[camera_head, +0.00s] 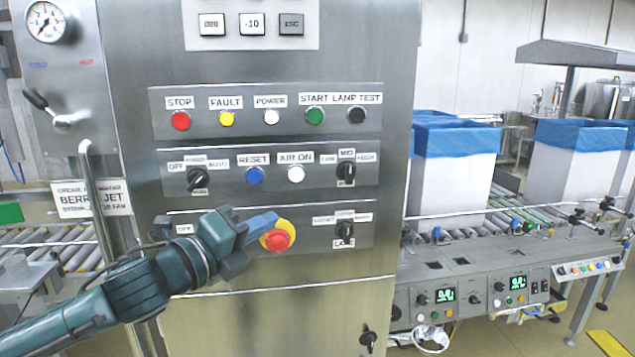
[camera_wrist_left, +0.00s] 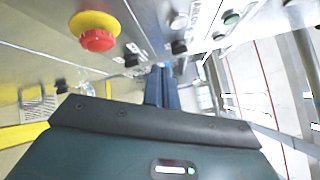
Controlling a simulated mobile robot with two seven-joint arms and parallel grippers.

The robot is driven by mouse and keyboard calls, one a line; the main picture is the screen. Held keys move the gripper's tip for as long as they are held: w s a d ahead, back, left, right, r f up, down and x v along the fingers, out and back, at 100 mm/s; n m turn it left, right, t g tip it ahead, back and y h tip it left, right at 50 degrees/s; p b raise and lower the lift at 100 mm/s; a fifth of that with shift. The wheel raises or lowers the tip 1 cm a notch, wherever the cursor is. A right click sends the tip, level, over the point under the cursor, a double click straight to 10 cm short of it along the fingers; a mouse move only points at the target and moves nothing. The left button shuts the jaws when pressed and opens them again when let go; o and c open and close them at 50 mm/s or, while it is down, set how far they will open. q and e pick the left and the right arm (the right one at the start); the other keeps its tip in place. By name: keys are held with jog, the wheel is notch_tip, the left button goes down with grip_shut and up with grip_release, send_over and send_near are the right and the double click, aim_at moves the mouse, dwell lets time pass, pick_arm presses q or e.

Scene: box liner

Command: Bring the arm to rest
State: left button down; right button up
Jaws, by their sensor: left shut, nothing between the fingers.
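My left arm comes in from the lower left in the head view. Its gripper (camera_head: 262,224) is shut and empty, with its blue fingers just in front of the control panel (camera_head: 300,320), beside the red emergency stop button (camera_head: 277,240) on its yellow base. In the left wrist view the shut fingers (camera_wrist_left: 161,88) point at the panel, and the emergency stop (camera_wrist_left: 97,38) is at the upper left, apart from them. Whether the fingertips touch the panel I cannot tell. My right gripper is in neither view.
The panel carries a red stop button (camera_head: 181,120), a blue reset button (camera_head: 254,175), a white air button (camera_head: 296,174) and several black knobs. A door handle (camera_head: 95,195) is at the left. Boxes with blue liners (camera_head: 455,140) stand on a roller conveyor (camera_head: 510,215) at the right.

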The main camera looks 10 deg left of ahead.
pick_arm(q)
jog(key=s+d+f+n+g+y, duration=0.1)
jog(key=s+d+f+n, duration=0.15)
jog(key=f+n, duration=0.6)
jog(key=s+d+f+n+g, duration=0.15)
jog(key=s+f+n, duration=0.3)
jog(key=f, duration=0.75)
jog(key=s+a+f+n+g+y, duration=0.1)
jog(key=s+a+f+n+y, duration=0.1)
jog(key=s+f+n, duration=0.5)
jog(key=s+a+f+n+g+y, duration=0.1)
jog(key=s+a+f+n+y, duration=0.1)
jog(key=s+f+n, duration=0.5)
notch_tip(320, 180, down, 6)
jog(key=shift+s+y, duration=0.8)
jog(key=shift+s, duration=0.35)
